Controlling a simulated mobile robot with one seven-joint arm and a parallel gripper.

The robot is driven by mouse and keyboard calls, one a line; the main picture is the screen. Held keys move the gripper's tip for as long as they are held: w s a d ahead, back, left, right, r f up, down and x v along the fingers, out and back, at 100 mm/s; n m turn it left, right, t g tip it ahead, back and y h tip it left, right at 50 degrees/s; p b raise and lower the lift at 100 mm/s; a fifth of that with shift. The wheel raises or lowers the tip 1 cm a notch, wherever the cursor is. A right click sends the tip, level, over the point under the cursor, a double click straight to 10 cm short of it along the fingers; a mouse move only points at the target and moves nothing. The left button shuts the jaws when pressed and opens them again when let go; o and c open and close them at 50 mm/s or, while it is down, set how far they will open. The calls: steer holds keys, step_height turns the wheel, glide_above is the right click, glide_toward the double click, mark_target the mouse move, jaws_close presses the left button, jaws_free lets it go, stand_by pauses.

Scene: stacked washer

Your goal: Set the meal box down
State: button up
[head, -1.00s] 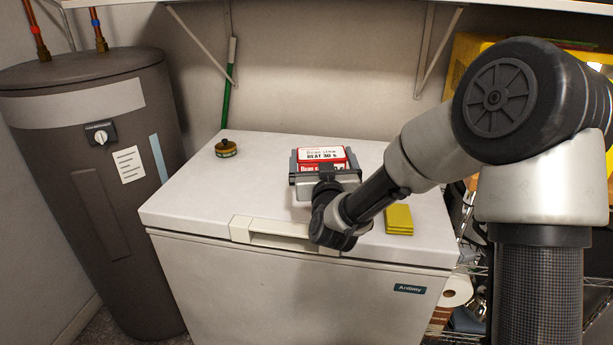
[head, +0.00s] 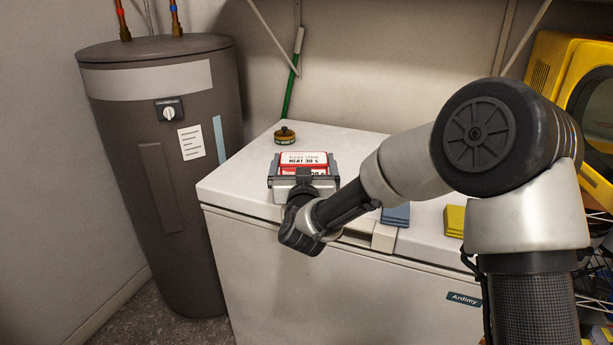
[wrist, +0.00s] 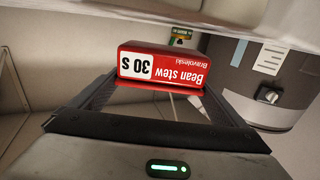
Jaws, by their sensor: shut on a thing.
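The meal box (head: 304,158) is red and white with a "Bean stew, heat 30 s" label. My gripper (head: 304,180) is shut on it, one finger on each side. They are over the left part of the white chest freezer's lid (head: 240,180). In the wrist view the box (wrist: 160,68) shows upside down between the fingers (wrist: 155,95), near the pale lid at the picture's top. I cannot tell whether the box touches the lid. My gripper hides its near lower part.
A grey water heater (head: 165,150) stands left of the freezer.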

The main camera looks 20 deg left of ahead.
steer(key=shift+f+b, duration=0.35)
steer(key=shift+f, duration=1.1)
steer(key=shift+f, duration=0.1)
steer(key=o, duration=0.9)
steer(key=shift+f, duration=0.1)
